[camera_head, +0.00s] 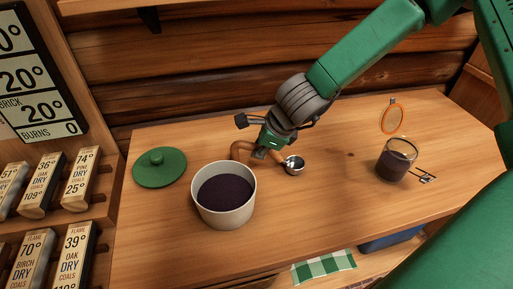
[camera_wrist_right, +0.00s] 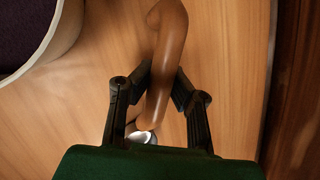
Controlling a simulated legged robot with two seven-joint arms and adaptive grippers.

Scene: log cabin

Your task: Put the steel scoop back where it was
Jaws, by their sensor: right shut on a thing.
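The steel scoop has a small round steel cup (camera_head: 294,165) and a thick, curved brown handle (camera_head: 241,149). My right gripper (camera_head: 263,153) reaches down from the upper right and is shut on this handle. In the right wrist view, the handle (camera_wrist_right: 167,60) runs between the two dark fingers (camera_wrist_right: 158,88), its bent end away from the palm. The steel cup (camera_wrist_right: 141,135) is partly hidden by my gripper there. The scoop is low over the wooden table; I cannot tell whether it touches. My left gripper is not in view.
A pale pot of dark grounds (camera_head: 224,221) stands just left of the scoop. A green lid (camera_head: 160,168) lies farther left. The table's middle (camera_head: 335,190) is clear.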

